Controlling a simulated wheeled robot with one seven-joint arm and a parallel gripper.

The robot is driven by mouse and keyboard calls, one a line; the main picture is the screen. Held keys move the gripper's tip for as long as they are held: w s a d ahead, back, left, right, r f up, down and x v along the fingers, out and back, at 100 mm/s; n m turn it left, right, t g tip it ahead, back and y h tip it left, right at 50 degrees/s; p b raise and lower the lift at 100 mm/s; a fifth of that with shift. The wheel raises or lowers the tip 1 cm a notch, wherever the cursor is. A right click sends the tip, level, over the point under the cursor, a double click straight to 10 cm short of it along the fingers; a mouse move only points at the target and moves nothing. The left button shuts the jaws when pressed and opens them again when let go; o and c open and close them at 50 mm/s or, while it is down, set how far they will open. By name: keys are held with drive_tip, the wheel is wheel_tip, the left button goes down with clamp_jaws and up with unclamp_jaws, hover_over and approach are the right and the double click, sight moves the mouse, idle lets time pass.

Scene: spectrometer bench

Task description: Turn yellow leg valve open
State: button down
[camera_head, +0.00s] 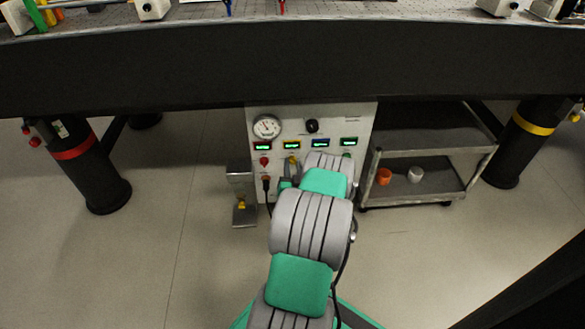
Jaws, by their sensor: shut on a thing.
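The white control panel (312,125) stands under the table. The yellow valve (292,160) is a small yellow knob on it, below the yellow-framed display (292,145). My gripper (291,172) is at the panel face and shut on the yellow valve. My arm comes up from below and hides most of the fingers and the panel's lower right part. The valve's handle angle is too small to tell.
A red valve (264,161) sits just left, with a dark cable below it. A gauge (267,127) and black knob (312,126) are above. A metal stand (242,195) is left, a grey cart (430,175) right. The table edge (290,60) overhangs everything.

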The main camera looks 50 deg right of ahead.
drive_tip(key=m+b, duration=0.1)
drive_tip(key=m, duration=1.1)
drive_tip(key=shift+m, duration=0.3)
idle(0.4)
drive_tip(key=c, duration=1.1)
unclamp_jaws()
drive_tip(key=shift+v, duration=3.9)
